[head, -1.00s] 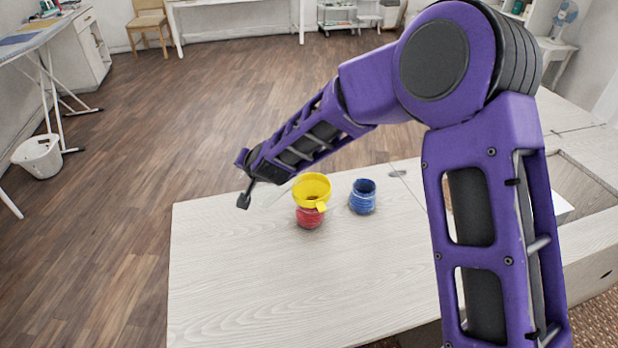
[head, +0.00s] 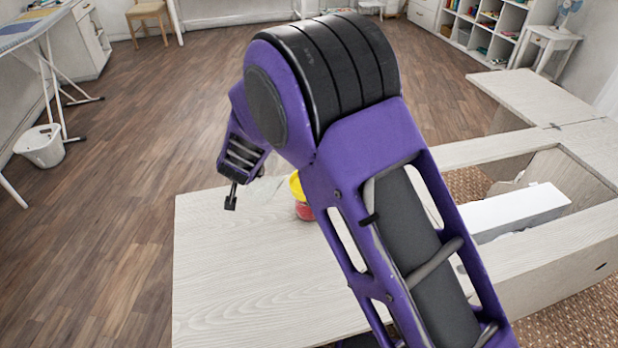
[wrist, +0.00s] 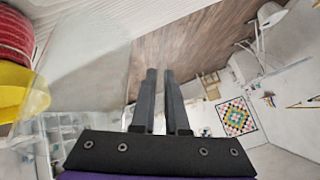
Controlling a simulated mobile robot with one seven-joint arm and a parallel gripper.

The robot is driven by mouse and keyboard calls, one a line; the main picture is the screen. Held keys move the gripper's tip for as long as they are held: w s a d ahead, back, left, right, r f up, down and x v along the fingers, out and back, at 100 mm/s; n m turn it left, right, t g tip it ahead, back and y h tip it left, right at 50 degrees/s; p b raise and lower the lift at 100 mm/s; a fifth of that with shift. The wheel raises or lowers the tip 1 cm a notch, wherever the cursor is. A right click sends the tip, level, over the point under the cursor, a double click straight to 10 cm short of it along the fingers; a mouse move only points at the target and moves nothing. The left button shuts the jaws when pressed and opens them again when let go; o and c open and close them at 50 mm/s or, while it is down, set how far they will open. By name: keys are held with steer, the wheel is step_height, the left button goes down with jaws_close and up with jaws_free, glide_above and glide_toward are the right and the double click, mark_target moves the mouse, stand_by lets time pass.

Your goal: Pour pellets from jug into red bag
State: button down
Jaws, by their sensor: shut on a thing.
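The red bag (head: 304,212) stands on the pale tabletop with a yellow funnel (head: 296,187) in its mouth. My arm hides much of both in the head view. They also show at the left edge of the wrist view, the bag (wrist: 14,45) and the funnel (wrist: 10,92). My gripper (wrist: 160,72) is shut on the clear jug (wrist: 88,50), which is seen close up beside the fingers. In the head view the jug (head: 262,190) is a faint see-through shape just left of the funnel. I cannot tell its tilt, and no pellets are visible.
The tabletop (head: 240,290) is bare in front and to the left. At right is an open cabinet well with a white box (head: 515,212) in it. A white basket (head: 40,147) and an ironing board stand far left.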

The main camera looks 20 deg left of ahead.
steer(key=f, duration=0.1)
steer(key=f+h, duration=0.1)
steer(key=f, duration=0.1)
steer(key=f+n+h+p, duration=0.1)
steer(key=shift+s+a+f, duration=0.1)
steer(key=shift+a+f, duration=0.05)
steer(key=shift+a, duration=0.15)
stand_by(0.4)
steer(key=shift+s+a+f+n+t+h+p, duration=0.2)
steer(key=shift+a+n+t+h+p, duration=0.35)
steer(key=shift+h, duration=0.25)
